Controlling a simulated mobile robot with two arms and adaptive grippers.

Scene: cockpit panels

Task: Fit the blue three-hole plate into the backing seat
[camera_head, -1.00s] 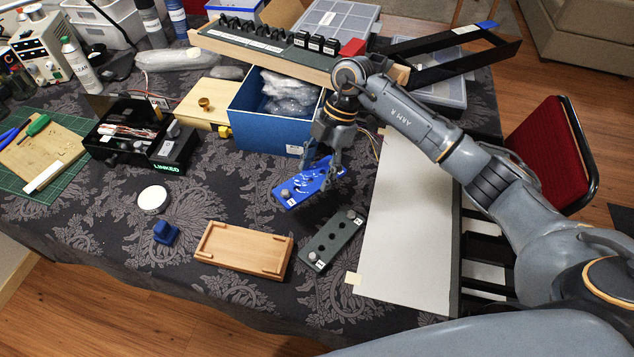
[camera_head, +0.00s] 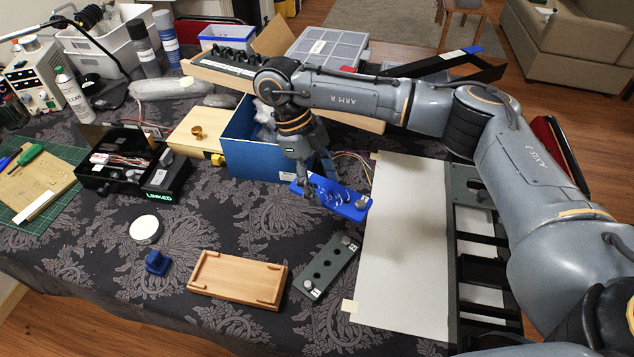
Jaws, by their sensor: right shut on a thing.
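My right gripper (camera_head: 320,192) is shut on the blue three-hole plate (camera_head: 351,205). It holds the plate above the dark patterned cloth, in front of the blue box. The plate slants down to the right, and the fingers hide part of it. A dark grey plate (camera_head: 321,274) with several holes and light knobs at its ends lies nearer me. A shallow wooden tray (camera_head: 236,277) with raised corner strips lies left of it and looks empty. I cannot tell for sure which piece is the backing seat. My left gripper is out of view.
A white sheet (camera_head: 405,240) lies right of the plates, beside a dark slotted panel (camera_head: 466,188). The blue box (camera_head: 240,150) stands behind the gripper. A blue block (camera_head: 157,262) and a white disc (camera_head: 144,229) lie left. Cloth between box and tray is clear.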

